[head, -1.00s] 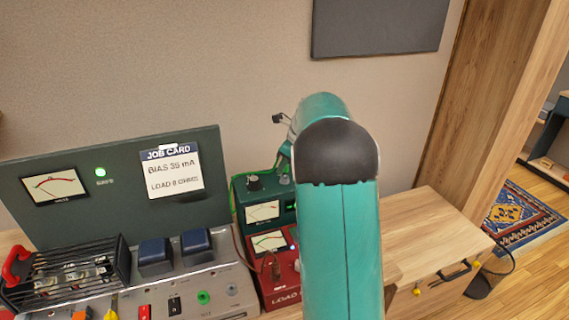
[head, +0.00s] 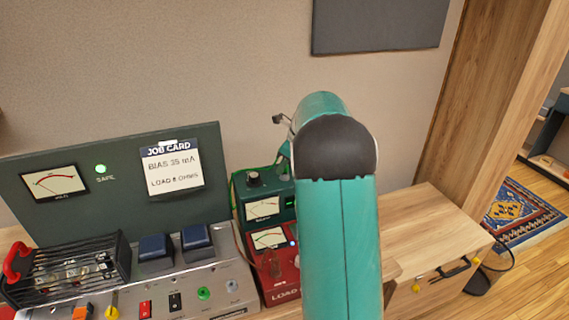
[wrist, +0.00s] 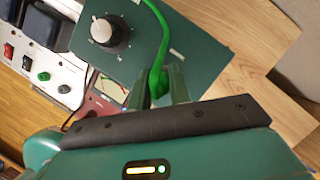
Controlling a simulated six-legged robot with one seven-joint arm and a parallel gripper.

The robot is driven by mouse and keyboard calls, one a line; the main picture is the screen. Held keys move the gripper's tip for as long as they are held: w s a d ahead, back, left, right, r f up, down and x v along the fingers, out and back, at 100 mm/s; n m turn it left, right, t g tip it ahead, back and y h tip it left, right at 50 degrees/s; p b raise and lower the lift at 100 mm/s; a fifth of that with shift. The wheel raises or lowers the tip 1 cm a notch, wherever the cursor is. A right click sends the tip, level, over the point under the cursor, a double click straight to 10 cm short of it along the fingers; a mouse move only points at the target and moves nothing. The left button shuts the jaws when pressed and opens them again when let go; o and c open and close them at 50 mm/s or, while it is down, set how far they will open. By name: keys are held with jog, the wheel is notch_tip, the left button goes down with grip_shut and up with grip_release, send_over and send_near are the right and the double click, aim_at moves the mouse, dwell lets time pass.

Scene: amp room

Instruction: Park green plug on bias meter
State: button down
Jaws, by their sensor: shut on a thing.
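The green plug (wrist: 157,82) is between the two fingers of my gripper (wrist: 161,84) in the wrist view, with its green lead (wrist: 163,35) running up and away. My gripper is shut on it. The plug is over the dark green top of the bias meter (wrist: 195,62), beside a silver-and-black knob (wrist: 108,31). I cannot tell whether the plug touches the meter. In the head view the bias meter (head: 264,210) stands right of the amp, partly behind my arm. My fingertips and the plug are hidden there.
A red load box (head: 272,284) stands in front of the meter. The amp chassis (head: 232,291) with a green jack (head: 204,293), switches and caged tubes is at the left. A wooden bench top (head: 425,225) is clear at the right.

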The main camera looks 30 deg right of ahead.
jog(key=shift+f, duration=0.2)
dwell(0.3)
jog(key=c, duration=1.2)
grip_release()
jog(key=shift+r, duration=0.15)
jog(key=v, duration=1.3)
jog(key=shift+r, duration=0.3)
jog(key=shift+s+a, duration=0.1)
jog(key=shift+s, duration=0.05)
